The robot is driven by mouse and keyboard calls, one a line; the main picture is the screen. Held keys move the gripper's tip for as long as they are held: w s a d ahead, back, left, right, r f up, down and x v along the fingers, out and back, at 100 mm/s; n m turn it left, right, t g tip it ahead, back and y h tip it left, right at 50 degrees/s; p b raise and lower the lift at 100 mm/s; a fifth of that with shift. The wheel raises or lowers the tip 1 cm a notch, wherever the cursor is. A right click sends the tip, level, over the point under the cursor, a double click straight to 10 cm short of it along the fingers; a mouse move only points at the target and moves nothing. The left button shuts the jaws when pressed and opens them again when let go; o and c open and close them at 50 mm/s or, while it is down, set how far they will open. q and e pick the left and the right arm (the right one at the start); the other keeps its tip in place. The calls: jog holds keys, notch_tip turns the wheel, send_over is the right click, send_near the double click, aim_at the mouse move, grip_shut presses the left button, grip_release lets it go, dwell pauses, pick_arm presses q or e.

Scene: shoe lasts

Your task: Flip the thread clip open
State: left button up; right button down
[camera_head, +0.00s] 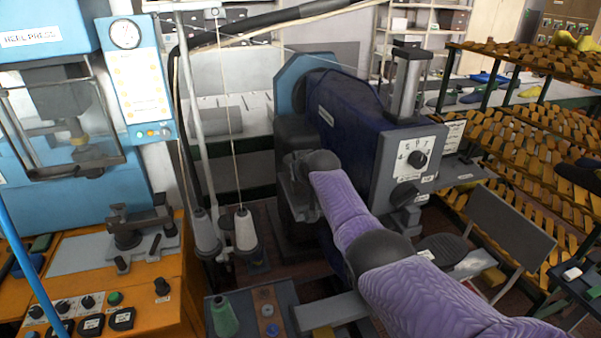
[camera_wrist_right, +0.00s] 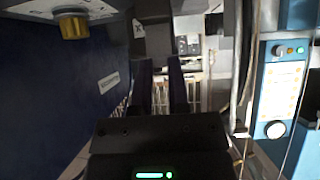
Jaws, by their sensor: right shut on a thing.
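My right arm, in a purple sleeve, reaches in front of the dark blue sewing machine (camera_head: 345,112). Its gripper (camera_head: 296,190) is beside the machine's left end in the head view, small and dark there. In the right wrist view the two dark fingers of the right gripper (camera_wrist_right: 162,65) point away from the camera, beside the machine's blue side (camera_wrist_right: 55,85). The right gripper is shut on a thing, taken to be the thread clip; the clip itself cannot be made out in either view. My left gripper is not in view.
Two thread cones, one white (camera_head: 245,230) and one grey (camera_head: 206,232), stand left of my right gripper. A blue press (camera_head: 60,110) and orange bench (camera_head: 150,270) are at the left. Wooden racks (camera_head: 530,130) fill the right. A green spool (camera_head: 224,316) stands in front.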

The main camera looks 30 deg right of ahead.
jog(key=shift+r, duration=0.1)
dwell(0.4)
jog(key=c, duration=0.6)
grip_release()
jog(key=shift+w, duration=0.1)
jog(key=shift+r, duration=0.15)
jog(key=p+v, duration=0.2)
jog(key=shift+r+p, duration=0.15)
jog(key=shift+p, duration=0.15)
jog(key=v, duration=0.7)
jog(key=shift+s+p, duration=0.35)
jog(key=shift+p, duration=0.1)
